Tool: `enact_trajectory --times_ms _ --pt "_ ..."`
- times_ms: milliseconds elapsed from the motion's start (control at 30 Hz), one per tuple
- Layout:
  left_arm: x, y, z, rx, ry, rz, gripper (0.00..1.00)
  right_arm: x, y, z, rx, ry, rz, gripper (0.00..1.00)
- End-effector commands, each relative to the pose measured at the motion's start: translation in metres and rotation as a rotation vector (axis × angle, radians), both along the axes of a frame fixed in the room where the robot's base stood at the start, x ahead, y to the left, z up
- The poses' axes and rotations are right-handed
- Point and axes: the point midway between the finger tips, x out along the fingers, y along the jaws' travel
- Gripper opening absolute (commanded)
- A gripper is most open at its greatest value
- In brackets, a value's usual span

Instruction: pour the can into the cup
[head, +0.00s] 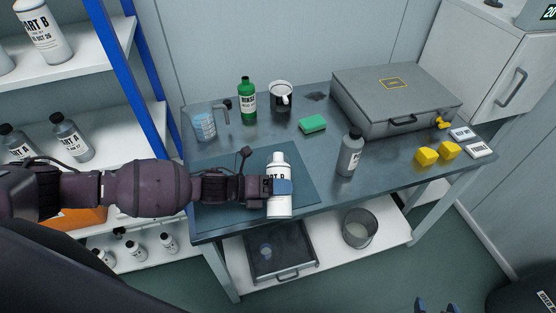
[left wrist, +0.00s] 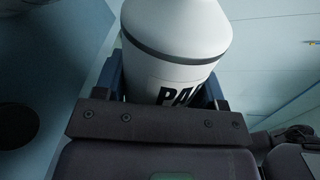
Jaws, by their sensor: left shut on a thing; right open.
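My left gripper (head: 270,187) is shut on a white bottle-shaped can (head: 280,207) with black lettering. The can looks roughly upright, over the front part of a dark mat on the table. In the left wrist view the can (left wrist: 178,35) fills the space between the fingers, with part of its lettering showing. I cannot see into the cup clearly. My right gripper (head: 436,305) shows only its blue fingertips at the bottom edge, apart and empty.
A clear jug (head: 204,124), a green bottle (head: 248,100) and a green sponge (head: 312,124) stand near the cup. A grey bottle (head: 350,152) is right of the can. A grey case (head: 392,100) and yellow blocks (head: 427,156) are further right. Blue shelf posts stand left.

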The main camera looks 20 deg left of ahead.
Motion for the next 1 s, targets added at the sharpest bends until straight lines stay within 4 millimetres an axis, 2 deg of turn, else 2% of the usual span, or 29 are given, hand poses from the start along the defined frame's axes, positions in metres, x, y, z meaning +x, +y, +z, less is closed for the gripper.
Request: enact_trajectory --times_ms 667,1000 --pt "-0.0002 -0.0006 0.0012 -0.015 0.037 -0.001 0.24 -0.0092 -0.0015 -0.0029 0.000 0.017 -0.006 0.64" --pt "-0.0007 -0.0007 0.0007 -0.021 0.056 -0.001 0.24 -0.0056 -0.0009 -0.0002 0.000 0.009 -0.004 0.64"
